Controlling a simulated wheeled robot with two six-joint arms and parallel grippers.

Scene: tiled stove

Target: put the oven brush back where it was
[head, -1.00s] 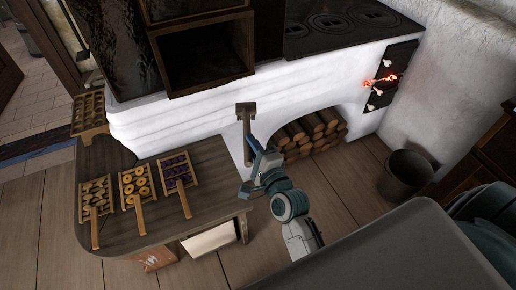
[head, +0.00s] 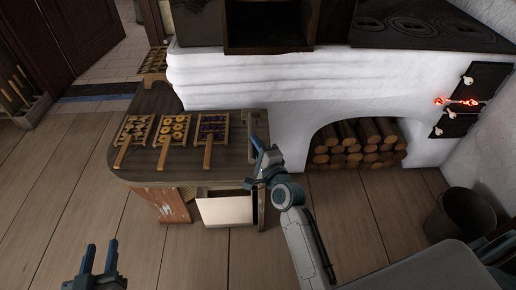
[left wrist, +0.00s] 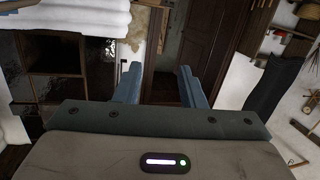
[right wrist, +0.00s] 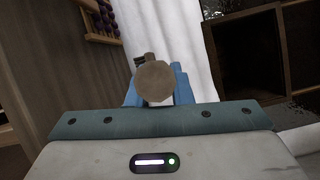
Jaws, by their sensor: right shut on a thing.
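The oven brush shows in the right wrist view as a round wooden handle end (right wrist: 155,84) between the blue fingers of my right gripper (right wrist: 158,98), which is shut on it. In the head view my right gripper (head: 262,157) is in front of the stove, at the right end of the wooden bench; the brush shows only as a thin brown part above it, and its head is hard to make out. My left gripper (head: 100,258) is open and empty, low at the left over the floor. Its two fingers stand apart in the left wrist view (left wrist: 158,84).
Stacked logs (head: 345,158) fill the stove's arch. A bucket (head: 462,218) stands at right. A crate with wooden handles (head: 28,110) stands far left. The floor at left is clear.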

